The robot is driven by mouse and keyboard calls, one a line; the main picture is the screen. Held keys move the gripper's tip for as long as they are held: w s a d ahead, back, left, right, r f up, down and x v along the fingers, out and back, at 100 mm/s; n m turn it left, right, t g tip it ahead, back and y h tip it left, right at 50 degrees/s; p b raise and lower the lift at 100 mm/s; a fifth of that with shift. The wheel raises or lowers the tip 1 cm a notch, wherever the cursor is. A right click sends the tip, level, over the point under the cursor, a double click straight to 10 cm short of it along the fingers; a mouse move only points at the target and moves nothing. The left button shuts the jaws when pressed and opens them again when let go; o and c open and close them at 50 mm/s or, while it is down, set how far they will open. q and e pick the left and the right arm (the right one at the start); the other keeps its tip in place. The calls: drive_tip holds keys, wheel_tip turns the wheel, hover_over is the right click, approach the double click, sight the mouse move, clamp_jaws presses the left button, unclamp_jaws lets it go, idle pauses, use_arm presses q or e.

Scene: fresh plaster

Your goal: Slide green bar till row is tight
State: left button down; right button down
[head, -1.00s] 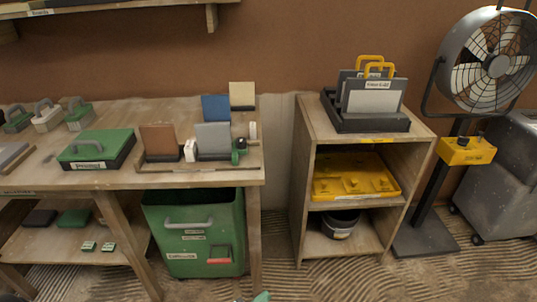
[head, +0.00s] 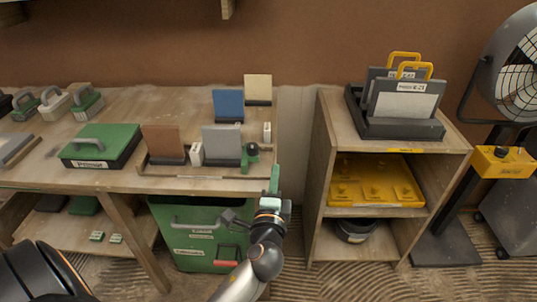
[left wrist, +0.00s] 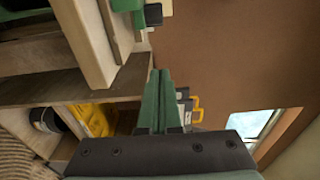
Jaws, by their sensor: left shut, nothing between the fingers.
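On the workbench, a row in a wooden rack (head: 185,177) holds a brown plate (head: 163,142), a white block (head: 196,154) and a grey plate (head: 222,143). The green bar (head: 250,153) stands at the row's right end, close to the grey plate; I cannot tell whether they touch. My left gripper (head: 274,172) is shut and empty, just right of the bench's front right corner, apart from the green bar. My right gripper is out of view.
A blue plate (head: 228,105) and a cream plate (head: 258,90) stand behind the row. A green lidded box (head: 100,146) lies to the left. A wooden shelf unit (head: 318,165) stands right of the bench, with a gap between. A green bin (head: 185,215) is below.

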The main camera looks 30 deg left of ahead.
sight(247, 151)
use_arm(q)
drive_tip(key=x, duration=0.9)
drive_tip(key=shift+a, duration=0.35)
drive_tip(key=shift+s+a+p, duration=0.4)
drive_tip(key=shift+s+a, duration=0.55)
drive_tip(key=shift+s, duration=0.2)
drive_tip(key=shift+s+a, duration=0.15)
drive_tip(key=shift+s, duration=0.05)
drive_tip(key=shift+a, duration=0.1)
drive_tip(key=s+a, duration=0.1)
drive_tip(key=s+a+p, duration=0.1)
drive_tip(key=a, duration=0.1)
drive_tip(key=shift+s+a, duration=0.1)
drive_tip(key=shift+a, duration=0.1)
